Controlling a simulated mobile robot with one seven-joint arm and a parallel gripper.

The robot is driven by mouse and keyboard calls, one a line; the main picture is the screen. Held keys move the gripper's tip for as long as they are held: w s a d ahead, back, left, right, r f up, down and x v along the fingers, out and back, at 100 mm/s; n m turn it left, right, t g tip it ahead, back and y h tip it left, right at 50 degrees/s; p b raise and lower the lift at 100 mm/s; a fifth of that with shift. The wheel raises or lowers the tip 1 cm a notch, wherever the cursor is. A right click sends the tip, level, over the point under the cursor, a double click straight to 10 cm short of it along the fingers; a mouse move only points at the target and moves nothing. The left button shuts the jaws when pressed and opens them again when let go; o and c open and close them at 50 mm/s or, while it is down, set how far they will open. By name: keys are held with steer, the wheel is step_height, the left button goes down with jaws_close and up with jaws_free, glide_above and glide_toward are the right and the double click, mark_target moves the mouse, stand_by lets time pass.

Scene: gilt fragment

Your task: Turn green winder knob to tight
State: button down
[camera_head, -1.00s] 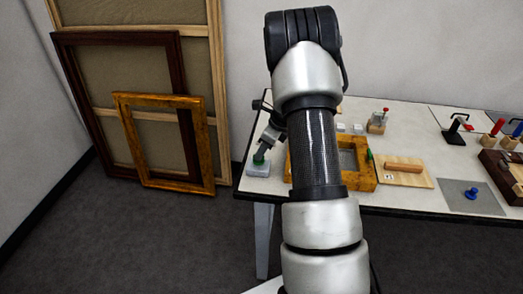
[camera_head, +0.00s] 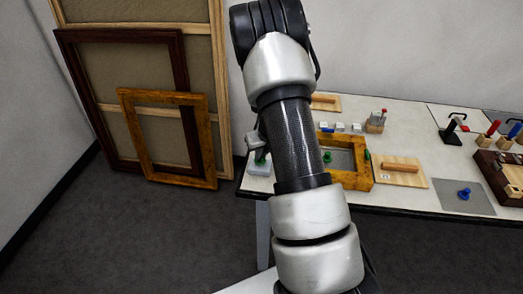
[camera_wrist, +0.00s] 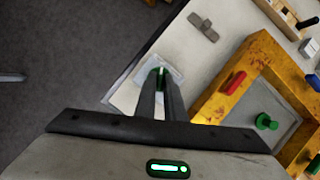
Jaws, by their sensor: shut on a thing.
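The green winder knob (camera_wrist: 161,72) sits on a small pale block (camera_head: 258,168) at the left front corner of the table. The knob also shows in the head view (camera_head: 261,157), low beside my arm. My gripper (camera_wrist: 160,78) is shut on the knob, with its two fingers close together on it. The fingers cover part of the knob, and I cannot read any mark for tight. In the head view my arm hides most of the gripper.
A gilt frame (camera_wrist: 213,100) with several coloured pegs lies right of the block. A wooden board (camera_head: 402,171), a grey mat (camera_head: 450,195) and tool holders stand further right. Large picture frames (camera_head: 213,150) lean on the wall at left. The table edge is close to the block.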

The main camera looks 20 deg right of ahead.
steer(key=shift+m, duration=0.3)
steer(key=c, duration=1.8)
jaws_free()
steer(key=shift+c, duration=0.2)
steer(key=p+v, duration=0.1)
steer(key=v, duration=1.6)
steer(key=shift+a+r, duration=0.15)
steer(key=shift+s, duration=0.1)
